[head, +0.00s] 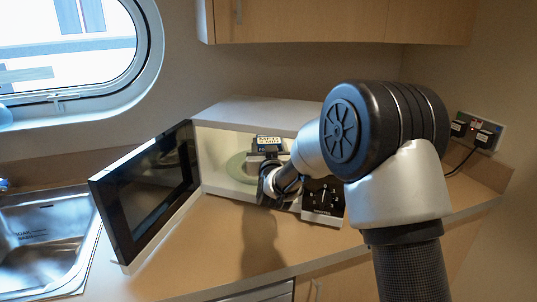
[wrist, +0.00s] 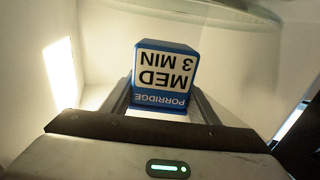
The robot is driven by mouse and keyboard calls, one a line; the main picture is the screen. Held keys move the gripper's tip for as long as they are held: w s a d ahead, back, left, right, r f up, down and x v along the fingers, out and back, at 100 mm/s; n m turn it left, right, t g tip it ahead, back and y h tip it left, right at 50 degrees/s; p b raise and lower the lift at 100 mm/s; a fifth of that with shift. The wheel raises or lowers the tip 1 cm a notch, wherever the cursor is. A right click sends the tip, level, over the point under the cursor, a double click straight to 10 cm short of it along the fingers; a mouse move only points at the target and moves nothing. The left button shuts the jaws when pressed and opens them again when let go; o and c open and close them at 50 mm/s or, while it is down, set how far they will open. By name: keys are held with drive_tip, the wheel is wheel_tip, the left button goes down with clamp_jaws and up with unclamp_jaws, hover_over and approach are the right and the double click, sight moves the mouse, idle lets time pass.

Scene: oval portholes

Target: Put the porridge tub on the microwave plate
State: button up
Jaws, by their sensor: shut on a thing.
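The porridge tub (head: 268,142), blue and white with a printed label, is inside the open microwave (head: 262,108). In the wrist view the tub (wrist: 166,72) sits between my fingers, its lettering upside down. My gripper (head: 266,153) reaches in through the microwave's front opening and is shut on the tub. The pale green glass microwave plate (head: 236,166) shows partly at the left of the tub; the arm and tub hide the rest. A clear curved edge of the plate (wrist: 235,35) shows in the wrist view. I cannot tell whether the tub touches the plate.
The dark microwave door (head: 150,190) stands wide open to the left. The microwave's control panel (head: 323,197) is right of the opening, close to my arm. A steel sink (head: 45,235) is at the far left. Wall cupboards (head: 330,20) hang above. The front counter (head: 225,240) is clear.

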drive_tip(key=shift+w+r, duration=0.1)
drive_tip(key=shift+w, duration=0.5)
drive_tip(key=shift+f, duration=1.75)
drive_tip(key=shift+b, duration=0.3)
drive_tip(key=shift+f, duration=0.2)
drive_tip(key=o, duration=1.3)
drive_tip(key=shift+s, duration=0.1)
drive_tip(key=shift+r, duration=0.1)
drive_tip(key=shift+r, duration=0.25)
drive_tip(key=s, duration=0.4)
drive_tip(key=s+d, duration=0.1)
drive_tip(key=s, duration=0.7)
drive_tip(key=shift+d+f, duration=0.15)
drive_tip(key=shift+f, duration=0.1)
